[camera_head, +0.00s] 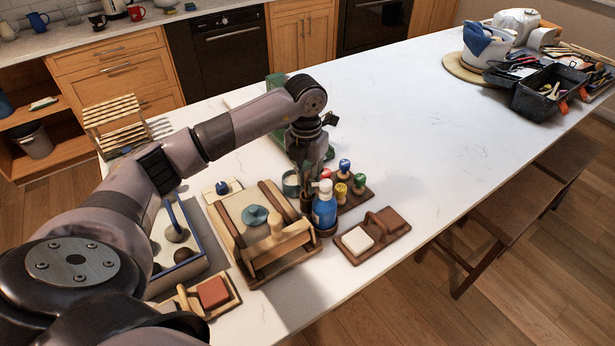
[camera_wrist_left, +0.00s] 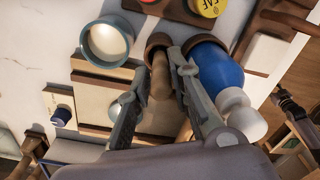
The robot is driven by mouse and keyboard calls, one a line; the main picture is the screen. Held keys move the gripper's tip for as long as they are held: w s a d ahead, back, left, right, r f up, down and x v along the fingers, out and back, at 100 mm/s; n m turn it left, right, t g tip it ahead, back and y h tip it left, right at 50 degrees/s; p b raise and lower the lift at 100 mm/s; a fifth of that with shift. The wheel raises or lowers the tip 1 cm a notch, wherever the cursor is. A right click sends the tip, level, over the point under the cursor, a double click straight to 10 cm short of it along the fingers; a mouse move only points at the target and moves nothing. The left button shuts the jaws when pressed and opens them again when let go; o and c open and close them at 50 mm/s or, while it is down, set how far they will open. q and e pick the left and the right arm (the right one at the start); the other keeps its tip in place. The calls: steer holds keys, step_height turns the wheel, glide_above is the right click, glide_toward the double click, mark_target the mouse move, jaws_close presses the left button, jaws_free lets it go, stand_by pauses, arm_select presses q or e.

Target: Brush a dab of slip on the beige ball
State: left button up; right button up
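My left gripper (camera_head: 309,170) points down among the pots behind the blue-and-white bottle (camera_head: 325,208). In the left wrist view its two fingers (camera_wrist_left: 158,75) stand apart, one on each side of a wooden handle (camera_wrist_left: 160,85). The handle rises from a brown holder (camera_wrist_left: 157,42); its lower end is hidden. I cannot tell whether a finger touches it. A blue-grey cup (camera_head: 291,184) stands beside the holder; pale slip shows in it in the wrist view (camera_wrist_left: 108,42). A beige ball (camera_head: 177,234) sits in the blue-rimmed tray (camera_head: 205,262) at left.
A wooden frame (camera_head: 245,205) stands between tray and bottle. Several colored-top stamps (camera_head: 344,166) stand on a brown block at right. A brown board with a white block (camera_head: 357,240) lies nearer the edge. The counter's right middle is clear.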

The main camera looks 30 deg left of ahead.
arm_select(q)
steer(key=o, duration=0.4)
steer(key=shift+c, duration=0.2)
step_height(320, 180, up, 12)
stand_by(0.4)
